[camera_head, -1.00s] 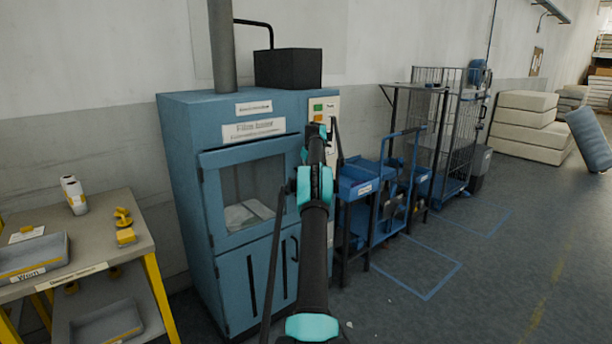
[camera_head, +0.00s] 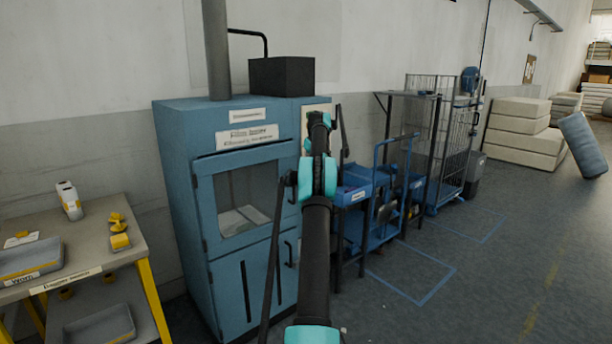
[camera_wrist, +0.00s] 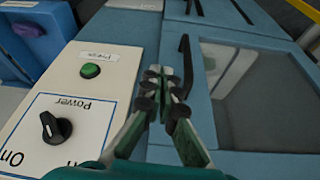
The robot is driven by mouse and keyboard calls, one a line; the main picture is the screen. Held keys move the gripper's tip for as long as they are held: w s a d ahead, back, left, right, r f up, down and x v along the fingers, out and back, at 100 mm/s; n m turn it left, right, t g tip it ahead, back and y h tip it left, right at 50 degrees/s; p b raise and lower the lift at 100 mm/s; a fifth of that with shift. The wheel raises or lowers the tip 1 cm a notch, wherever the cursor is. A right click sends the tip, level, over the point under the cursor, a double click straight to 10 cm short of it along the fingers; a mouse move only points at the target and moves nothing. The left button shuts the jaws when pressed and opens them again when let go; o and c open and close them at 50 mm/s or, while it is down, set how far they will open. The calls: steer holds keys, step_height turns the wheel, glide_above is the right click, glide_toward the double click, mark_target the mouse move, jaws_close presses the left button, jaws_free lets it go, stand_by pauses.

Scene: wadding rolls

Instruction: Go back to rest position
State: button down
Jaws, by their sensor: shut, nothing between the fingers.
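My gripper (camera_wrist: 160,75) is shut and empty in the wrist view. It is in front of the face of the blue cabinet machine (camera_head: 172,180), between the control panel and the windowed door. The wrist view shows a pale panel (camera_wrist: 65,120) with a green button (camera_wrist: 90,70) and a black rotary knob (camera_wrist: 55,127) marked Power and On. A black door handle (camera_wrist: 186,60) is just right of the fingertips. I cannot tell whether they touch. In the head view my arm rises up the middle and hides part of the panel, and the fingers are hard to make out there.
A table (camera_head: 130,235) with yellow legs stands left, holding a tray (camera_head: 30,262), a white device (camera_head: 68,200) and yellow parts. A blue trolley (camera_head: 370,225) and a wire cage (camera_head: 440,130) stand right of the cabinet. The floor (camera_head: 490,280) at right is clear.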

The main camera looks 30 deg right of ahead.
steer(key=s+a+r, duration=0.1)
steer(key=s+a, duration=0.1)
steer(key=a, duration=0.6)
steer(key=s+a+r, duration=0.2)
steer(key=s+a, duration=0.1)
steer(key=a, duration=0.6)
steer(key=s+a+f, duration=0.4)
steer(key=s+a, duration=0.9)
steer(key=a, duration=0.2)
steer(key=s+a+f, duration=0.4)
steer(key=s+f, duration=0.1)
steer(key=s, duration=0.7)
steer(key=s+a+f, duration=0.5)
steer(key=s+f, duration=0.1)
steer(key=s, duration=0.6)
steer(key=s+a+f, duration=0.5)
steer(key=s, duration=0.7)
steer(key=shift+s+f+m, duration=0.2)
steer(key=shift+f+m, duration=0.2)
steer(key=c, duration=2.2)
jaws_free()
